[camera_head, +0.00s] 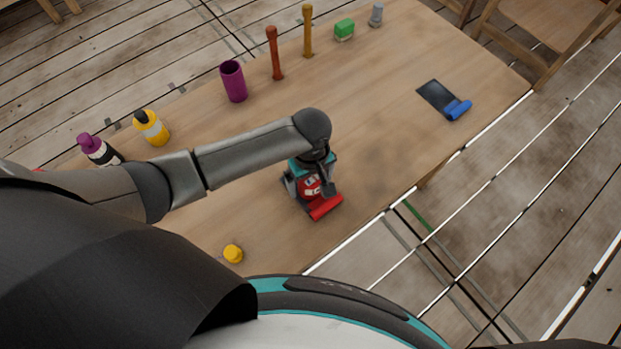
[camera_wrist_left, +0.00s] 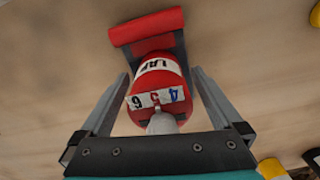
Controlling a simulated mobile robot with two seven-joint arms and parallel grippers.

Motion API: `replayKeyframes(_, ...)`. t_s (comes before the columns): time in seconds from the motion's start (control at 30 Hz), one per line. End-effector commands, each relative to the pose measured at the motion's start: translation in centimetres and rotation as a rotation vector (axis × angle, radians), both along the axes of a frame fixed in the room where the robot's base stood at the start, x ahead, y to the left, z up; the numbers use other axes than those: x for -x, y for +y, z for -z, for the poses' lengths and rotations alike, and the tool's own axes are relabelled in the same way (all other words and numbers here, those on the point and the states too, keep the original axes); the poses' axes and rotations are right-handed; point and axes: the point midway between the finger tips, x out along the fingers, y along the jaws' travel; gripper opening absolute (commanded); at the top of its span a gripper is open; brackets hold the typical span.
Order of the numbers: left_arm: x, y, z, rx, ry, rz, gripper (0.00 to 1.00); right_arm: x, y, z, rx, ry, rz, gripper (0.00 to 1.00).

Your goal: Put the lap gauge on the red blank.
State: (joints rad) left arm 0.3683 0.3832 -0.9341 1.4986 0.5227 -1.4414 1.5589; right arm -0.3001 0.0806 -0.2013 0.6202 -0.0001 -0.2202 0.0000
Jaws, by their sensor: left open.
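The lap gauge (camera_head: 312,187) is a rounded red piece. In the left wrist view the lap gauge (camera_wrist_left: 160,86) shows a white "LAP" label, number tags and a grey stem toward me. The red blank (camera_head: 326,208) is a dark slab with a red roll on one end; its roll also shows in the left wrist view (camera_wrist_left: 146,26). The gauge overlaps the dark slab and looks to be on it; their contact is hidden. My left gripper (camera_head: 309,189) is open, its fingers on either side of the gauge in the left wrist view (camera_wrist_left: 160,77). My right gripper is not in view.
A blue blank (camera_head: 457,109) lies at the table's right. A purple cup (camera_head: 233,82), two upright pegs (camera_head: 274,54), a green block (camera_head: 344,29) and a small grey object (camera_head: 376,15) stand along the far side. Bottles (camera_head: 152,128) stand left. A yellow piece (camera_head: 232,254) lies near the front edge.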

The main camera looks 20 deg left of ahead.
Motion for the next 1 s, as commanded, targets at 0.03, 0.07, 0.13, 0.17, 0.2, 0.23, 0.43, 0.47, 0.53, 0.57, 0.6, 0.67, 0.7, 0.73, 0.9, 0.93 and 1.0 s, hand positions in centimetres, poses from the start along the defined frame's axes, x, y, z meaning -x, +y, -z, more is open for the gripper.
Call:
replayKeyframes(0.03,0.0,0.0,-0.2,-0.001,-0.001,0.000,1.00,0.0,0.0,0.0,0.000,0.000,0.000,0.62)
replayKeyframes(0.07,0.0,0.0,-0.3,0.000,-0.001,0.001,1.00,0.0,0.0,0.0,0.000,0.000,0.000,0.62)
replayKeyframes(0.13,-0.1,0.0,-1.1,0.001,-0.001,0.000,1.00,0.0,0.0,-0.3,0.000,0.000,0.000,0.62)
replayKeyframes(0.17,-0.1,-0.1,-1.5,0.002,-0.002,0.001,1.00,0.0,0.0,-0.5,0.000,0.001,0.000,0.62)
replayKeyframes(0.2,-0.1,-0.1,-2.2,0.002,-0.002,0.000,1.00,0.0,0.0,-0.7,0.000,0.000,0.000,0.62)
replayKeyframes(0.23,-0.1,-0.1,-2.9,0.003,-0.003,0.000,1.00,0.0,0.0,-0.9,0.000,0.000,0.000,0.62)
replayKeyframes(0.43,-0.1,0.0,-7.4,0.002,-0.003,0.000,1.00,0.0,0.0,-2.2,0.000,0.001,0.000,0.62)
replayKeyframes(0.47,-0.1,-0.1,-8.0,0.002,-0.003,0.000,1.00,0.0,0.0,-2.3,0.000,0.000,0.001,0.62)
replayKeyframes(0.53,-0.1,-0.1,-9.3,0.002,-0.002,0.000,1.00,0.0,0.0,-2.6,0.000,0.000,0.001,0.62)
replayKeyframes(0.57,0.0,0.0,-9.8,0.002,-0.002,0.000,1.00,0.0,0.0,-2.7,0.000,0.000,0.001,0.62)
replayKeyframes(0.6,0.0,-0.1,-10.4,0.002,-0.001,0.001,1.00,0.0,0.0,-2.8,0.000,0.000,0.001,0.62)
replayKeyframes(0.67,-0.1,-0.1,-11.2,0.003,-0.001,0.000,1.00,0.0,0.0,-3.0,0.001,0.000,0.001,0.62)
replayKeyframes(0.7,0.0,-0.1,-11.6,0.002,-0.001,0.000,1.00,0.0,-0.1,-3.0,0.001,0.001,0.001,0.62)
replayKeyframes(0.73,0.0,-0.1,-11.8,0.002,-0.001,0.000,1.00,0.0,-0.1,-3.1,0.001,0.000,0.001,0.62)
replayKeyframes(0.9,0.0,0.0,-12.3,0.001,0.001,0.000,1.00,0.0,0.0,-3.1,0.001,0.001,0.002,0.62)
replayKeyframes(0.93,0.0,0.0,-12.4,0.001,0.001,0.000,1.00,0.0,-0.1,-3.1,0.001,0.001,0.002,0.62)
replayKeyframes(1.0,0.0,0.0,-12.3,0.001,0.001,0.000,1.00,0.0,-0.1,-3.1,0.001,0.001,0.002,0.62)
